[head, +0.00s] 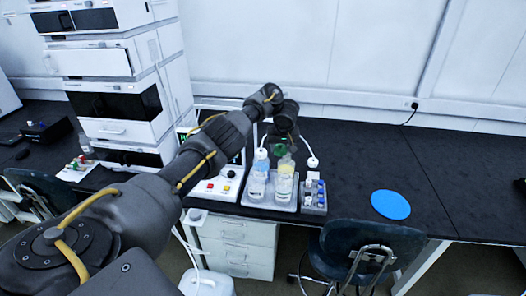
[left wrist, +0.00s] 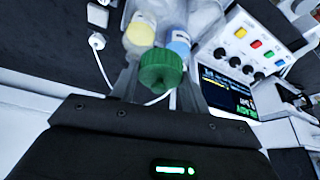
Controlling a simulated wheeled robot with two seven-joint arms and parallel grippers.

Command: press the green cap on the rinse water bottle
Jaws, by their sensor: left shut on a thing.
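The green cap (head: 279,149) is between the fingers of my left gripper (head: 282,146), which is shut on it. In the left wrist view the green cap (left wrist: 162,71) sits between the fingertips, in front of two clear bottles. One bottle (head: 284,188) has a yellow label and the other (head: 257,186) stands to its left with a blue label; I cannot read which is rinse water. Both stand upright in a grey tray (head: 271,207). The gripper is above the bottles. I cannot tell whether the cap touches a bottle neck. My right gripper is not in view.
A control box (head: 220,189) with coloured buttons stands left of the tray. A vial rack (head: 314,202) stands close on its right. A blue disc (head: 390,204) lies farther right on the black bench, with clear surface around it. Chromatography stacks (head: 118,100) stand at left.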

